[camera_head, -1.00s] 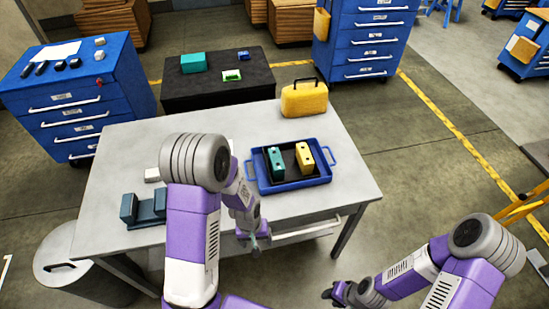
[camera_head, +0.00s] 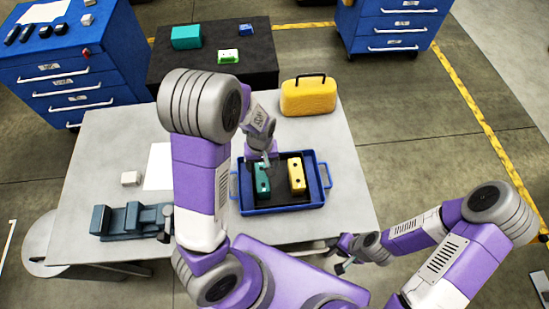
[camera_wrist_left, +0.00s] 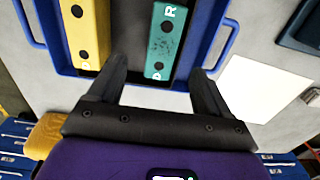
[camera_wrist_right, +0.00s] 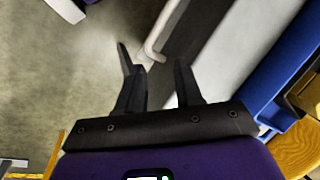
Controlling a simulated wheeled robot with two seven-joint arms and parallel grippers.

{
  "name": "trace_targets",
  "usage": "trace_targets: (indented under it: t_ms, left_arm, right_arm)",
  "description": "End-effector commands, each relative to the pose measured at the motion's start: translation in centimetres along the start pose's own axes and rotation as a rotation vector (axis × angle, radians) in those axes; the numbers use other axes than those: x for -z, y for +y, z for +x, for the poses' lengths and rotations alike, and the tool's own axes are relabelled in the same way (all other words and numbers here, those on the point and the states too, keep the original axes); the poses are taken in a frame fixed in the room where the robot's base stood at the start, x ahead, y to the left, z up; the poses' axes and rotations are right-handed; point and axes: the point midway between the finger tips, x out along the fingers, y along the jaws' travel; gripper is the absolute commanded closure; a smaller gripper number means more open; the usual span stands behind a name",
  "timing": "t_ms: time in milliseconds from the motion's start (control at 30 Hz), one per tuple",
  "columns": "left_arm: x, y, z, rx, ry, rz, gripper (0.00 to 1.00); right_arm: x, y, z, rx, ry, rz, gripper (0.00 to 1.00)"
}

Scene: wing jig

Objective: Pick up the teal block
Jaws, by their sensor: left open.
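The teal block (camera_head: 262,181) lies in the left half of the blue tray (camera_head: 284,209), with a yellow block (camera_head: 296,175) to its right. In the left wrist view the teal block (camera_wrist_left: 165,42) shows dark holes and white letters, and the yellow block (camera_wrist_left: 88,35) is beside it. My left gripper (camera_head: 263,160) is above the tray near the far end of the teal block. Its fingers (camera_wrist_left: 158,78) are open, with the teal block's near end between them in the picture; I see no contact. My right gripper (camera_head: 341,256) is open and empty by the table's front edge.
A yellow case (camera_head: 308,97) stands behind the tray. A grey-blue fixture (camera_head: 132,220), a small white block (camera_head: 131,178) and a white sheet (camera_head: 158,168) are on the table's left. A black cabinet (camera_head: 213,67) stands behind the table.

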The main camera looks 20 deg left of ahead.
Motion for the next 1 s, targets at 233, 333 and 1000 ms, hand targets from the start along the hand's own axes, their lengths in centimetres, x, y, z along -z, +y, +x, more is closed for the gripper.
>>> trace_targets:
  t_ms: [233, 333, 1000]
  left_arm:
    - [-0.1, -0.1, 2.3, 0.002, -0.004, -0.001, 0.21]
    - [0.0, -0.1, 3.4, 0.002, -0.004, -0.001, 0.21]
    - [0.3, 0.0, 7.5, -0.001, 0.000, 0.000, 0.37]
  right_arm:
    - [-0.2, 0.2, 0.5, 0.000, -0.005, 0.001, 0.65]
    - [-0.2, 0.3, 0.6, 0.000, -0.004, 0.001, 0.65]
    - [-0.1, 0.5, 1.2, 0.000, -0.003, 0.001, 0.65]
